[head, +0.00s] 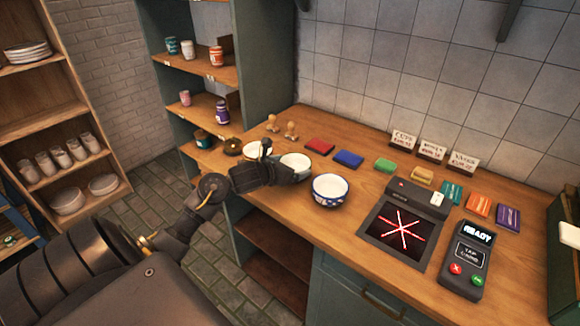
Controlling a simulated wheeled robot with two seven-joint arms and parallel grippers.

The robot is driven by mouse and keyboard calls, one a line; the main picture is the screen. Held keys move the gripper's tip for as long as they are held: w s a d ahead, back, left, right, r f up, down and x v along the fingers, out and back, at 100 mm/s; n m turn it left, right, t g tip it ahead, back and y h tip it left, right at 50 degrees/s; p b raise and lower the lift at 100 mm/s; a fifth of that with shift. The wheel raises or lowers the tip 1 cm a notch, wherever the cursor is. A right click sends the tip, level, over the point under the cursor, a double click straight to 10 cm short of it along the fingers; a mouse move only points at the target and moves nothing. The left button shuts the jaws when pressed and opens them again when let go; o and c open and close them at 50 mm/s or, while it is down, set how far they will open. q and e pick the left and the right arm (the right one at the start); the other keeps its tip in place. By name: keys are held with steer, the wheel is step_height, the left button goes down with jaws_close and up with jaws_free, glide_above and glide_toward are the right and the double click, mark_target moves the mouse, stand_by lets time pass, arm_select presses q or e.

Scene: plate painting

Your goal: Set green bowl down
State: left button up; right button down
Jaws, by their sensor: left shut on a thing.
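My left gripper (268,152) reaches over the wooden counter from the lower left and is shut on a bowl, its fingers partly hidden by the hand. Two pale bowls show right by it: one (293,162) on its right, partly behind the hand, and one (251,149) behind it on the left. I cannot tell for sure which one is gripped, and no green bowl stands out clearly. A white bowl with a blue pattern (330,190) stands upright on the counter to the right, apart from the gripper. My right gripper is not in view.
Red (319,146), blue (348,158) and green (385,165) blocks lie behind the bowls. Wooden counter (290,212) is bare near the front edge. Shelves with cups are at left.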

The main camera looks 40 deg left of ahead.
arm_select(q)
steer(key=o, duration=0.7)
steer(key=shift+f, duration=0.1)
steer(key=shift+r+p, duration=0.3)
steer(key=b+v, duration=0.1)
steer(key=v, duration=1.1)
steer(key=shift+f, duration=0.1)
